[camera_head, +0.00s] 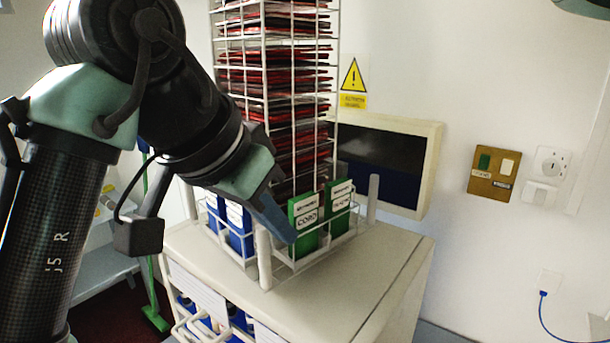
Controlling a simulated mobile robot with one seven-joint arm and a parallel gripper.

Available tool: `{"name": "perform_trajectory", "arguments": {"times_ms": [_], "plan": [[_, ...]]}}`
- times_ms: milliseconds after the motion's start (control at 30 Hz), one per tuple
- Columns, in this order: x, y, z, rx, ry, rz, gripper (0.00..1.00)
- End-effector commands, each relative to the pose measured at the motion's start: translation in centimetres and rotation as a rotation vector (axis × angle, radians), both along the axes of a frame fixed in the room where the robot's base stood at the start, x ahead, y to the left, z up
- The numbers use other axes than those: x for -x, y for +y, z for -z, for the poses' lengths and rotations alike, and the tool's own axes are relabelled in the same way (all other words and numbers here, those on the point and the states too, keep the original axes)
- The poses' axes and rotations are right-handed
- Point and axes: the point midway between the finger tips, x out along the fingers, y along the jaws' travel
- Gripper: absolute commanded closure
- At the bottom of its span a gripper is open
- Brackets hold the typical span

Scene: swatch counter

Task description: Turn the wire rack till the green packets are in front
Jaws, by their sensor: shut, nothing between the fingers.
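The white wire rack (264,60) stands on a pale cabinet top, with dark and red packets stacked up its tall wire column. In its low basket, two green packets with white labels, one at the near corner (306,224) and one behind it to the right (340,208), are on the right-hand side. Blue packets (238,232) are on the left-hand side. My gripper (284,232) is shut and empty, pointing down at the near corner, between the blue packets and the nearer green one. I cannot tell whether its tip touches the rack.
The cabinet top (350,275) is clear to the right and front of the rack. Thick white posts (373,197) stand near it. A dark screen (385,160) in a cream frame is behind. Wire holders with blue items (205,318) hang on the cabinet's front.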

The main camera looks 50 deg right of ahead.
Motion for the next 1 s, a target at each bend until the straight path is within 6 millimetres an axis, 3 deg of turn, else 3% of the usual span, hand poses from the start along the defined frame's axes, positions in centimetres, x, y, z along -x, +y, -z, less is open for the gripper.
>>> {"name": "perform_trajectory", "arguments": {"times_ms": [1000], "plan": [[-3.3, 2.8, -0.1, -0.001, 0.002, -0.004, 1.0]]}}
